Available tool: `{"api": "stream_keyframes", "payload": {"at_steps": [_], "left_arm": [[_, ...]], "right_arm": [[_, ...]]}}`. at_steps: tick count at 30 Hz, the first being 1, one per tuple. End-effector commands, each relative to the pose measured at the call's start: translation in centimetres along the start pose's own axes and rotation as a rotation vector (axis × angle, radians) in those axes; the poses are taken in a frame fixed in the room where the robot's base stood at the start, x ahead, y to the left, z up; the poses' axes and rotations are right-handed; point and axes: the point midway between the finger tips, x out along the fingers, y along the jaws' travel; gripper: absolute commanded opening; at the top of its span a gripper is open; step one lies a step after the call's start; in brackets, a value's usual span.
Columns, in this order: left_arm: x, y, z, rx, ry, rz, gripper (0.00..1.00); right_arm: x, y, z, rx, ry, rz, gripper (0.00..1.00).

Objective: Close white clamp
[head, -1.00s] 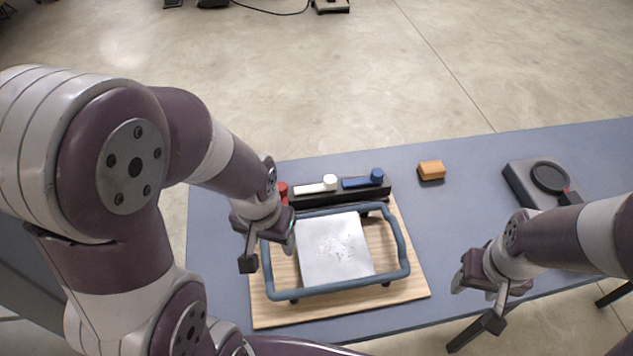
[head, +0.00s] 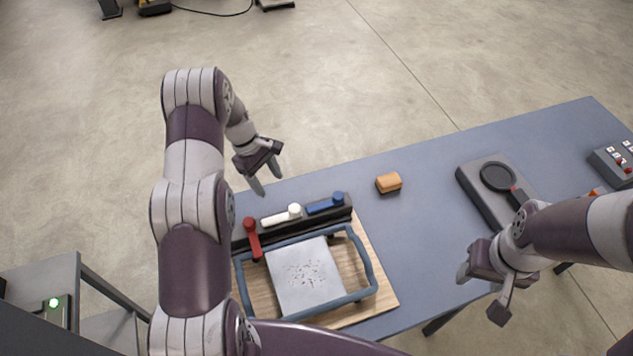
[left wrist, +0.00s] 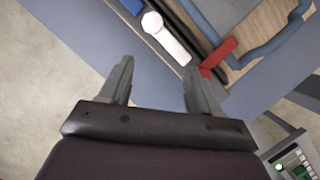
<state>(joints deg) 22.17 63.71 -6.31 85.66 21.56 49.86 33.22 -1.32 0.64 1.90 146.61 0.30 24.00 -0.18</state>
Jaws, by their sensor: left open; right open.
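The white clamp (head: 281,216) is a white lever with a round knob at its right end. It lies along a black bar (head: 341,212) at the back of the wooden board, between the red clamp (head: 251,238) and the blue clamp (head: 325,204). The red lever points toward the front, across the bar. In the left wrist view the white clamp (left wrist: 166,38) lies beyond the open fingers. My left gripper (head: 267,185) is open and empty, above and behind the bar, apart from the clamps. My right gripper (head: 480,287) is open and empty near the table's front edge.
A blue-grey frame (head: 371,270) surrounds a pale grey plate (head: 304,275) on the wooden board (head: 379,305). An orange block (head: 388,182) and a dark device with a round ring (head: 497,177) stand to the right. Blue table surface between them is clear.

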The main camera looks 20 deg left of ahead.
Motion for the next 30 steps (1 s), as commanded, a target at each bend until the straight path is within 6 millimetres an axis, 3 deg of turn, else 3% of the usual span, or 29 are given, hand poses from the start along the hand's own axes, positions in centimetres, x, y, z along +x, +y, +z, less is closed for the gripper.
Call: {"api": "stream_keyframes", "payload": {"at_steps": [1, 5, 10, 13, 14, 15, 18, 24, 30], "left_arm": [[-1.3, 1.9, -0.1, -0.071, -0.01, 0.039, 0.62], [-0.5, 1.6, 0.7, -0.188, -0.057, 0.02, 0.62], [2.8, 1.7, 0.5, -0.188, -0.053, 0.021, 0.62], [5.3, 1.7, 0.8, -0.188, -0.054, 0.018, 0.62], [4.9, 1.8, 1.4, -0.188, -0.056, 0.015, 0.62], [5.8, 1.8, 1.5, -0.189, -0.056, 0.015, 0.62], [8.1, 1.9, 1.6, -0.188, -0.054, 0.017, 0.62], [10.8, 2.0, 1.6, -0.186, -0.053, 0.019, 0.62], [11.4, 2.0, 1.5, -0.186, -0.051, 0.02, 0.62]], "right_arm": [[0.3, 0.0, 0.1, 0.0, -0.002, 0.0, 0.54], [1.4, 0.0, 0.2, 0.0, -0.002, 0.0, 0.54], [5.7, 0.0, 0.8, 0.0, -0.002, 0.0, 0.54], [7.2, 0.0, 1.0, 0.0, -0.003, 0.0, 0.54], [5.3, 0.0, 0.8, 0.0, -0.004, 0.0, 0.54], [4.5, 0.0, 0.6, 0.0, -0.002, 0.0, 0.54], [3.8, 0.0, 0.5, 0.0, 0.0, 0.0, 0.54], [3.1, 0.0, 0.4, 0.0, -0.001, 0.0, 0.54], [3.2, 0.0, 0.4, 0.0, -0.001, 0.0, 0.54]]}}
